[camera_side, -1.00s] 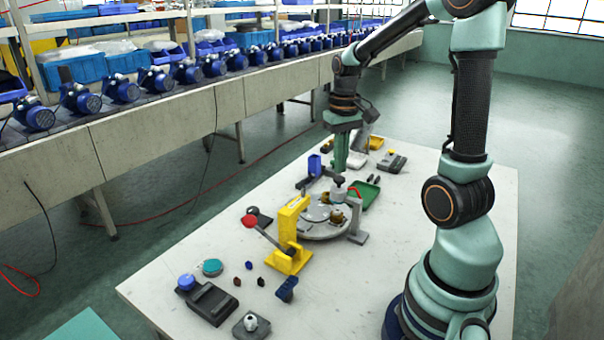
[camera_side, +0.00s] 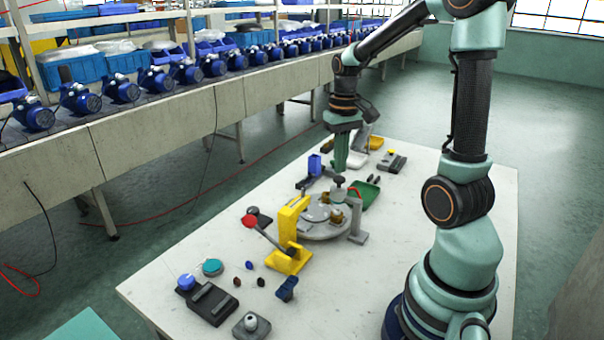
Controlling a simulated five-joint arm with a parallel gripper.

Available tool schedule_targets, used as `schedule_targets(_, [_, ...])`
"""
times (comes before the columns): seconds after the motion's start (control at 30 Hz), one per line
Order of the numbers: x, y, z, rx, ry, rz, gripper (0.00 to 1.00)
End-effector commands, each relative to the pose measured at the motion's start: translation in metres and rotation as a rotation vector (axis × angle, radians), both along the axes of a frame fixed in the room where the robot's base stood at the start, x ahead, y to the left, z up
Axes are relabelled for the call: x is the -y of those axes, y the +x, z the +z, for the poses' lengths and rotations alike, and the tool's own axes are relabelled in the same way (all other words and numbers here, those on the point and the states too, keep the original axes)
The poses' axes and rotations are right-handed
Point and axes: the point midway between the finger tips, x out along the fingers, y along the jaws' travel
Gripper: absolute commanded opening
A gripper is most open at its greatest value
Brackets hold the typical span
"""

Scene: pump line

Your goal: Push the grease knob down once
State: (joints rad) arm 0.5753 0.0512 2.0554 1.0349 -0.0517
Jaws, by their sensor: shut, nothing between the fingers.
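A small dark round knob (camera_side: 338,180) stands over the round grey plate of the fixture, near the grey upright post at its right. I take it to be the grease knob; no label is readable. My gripper (camera_side: 340,172) is shut and empty, pointing straight down. Its tips are directly above the knob, touching it or very close; I cannot tell which. The round plate (camera_side: 322,229) sits behind and right of a yellow press (camera_side: 290,238) with a red-knobbed lever.
A dark block with a blue knob (camera_side: 187,282) and a grey base with a white knob (camera_side: 251,322) are at the front left. The table's right side is mostly clear.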

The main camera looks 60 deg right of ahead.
Motion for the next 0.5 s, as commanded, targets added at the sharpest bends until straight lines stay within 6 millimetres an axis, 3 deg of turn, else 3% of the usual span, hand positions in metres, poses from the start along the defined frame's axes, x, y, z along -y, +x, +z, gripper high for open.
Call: schedule_targets(0.5, [0.000, 0.000, -0.010, -0.001, 0.000, 0.000, 0.00])
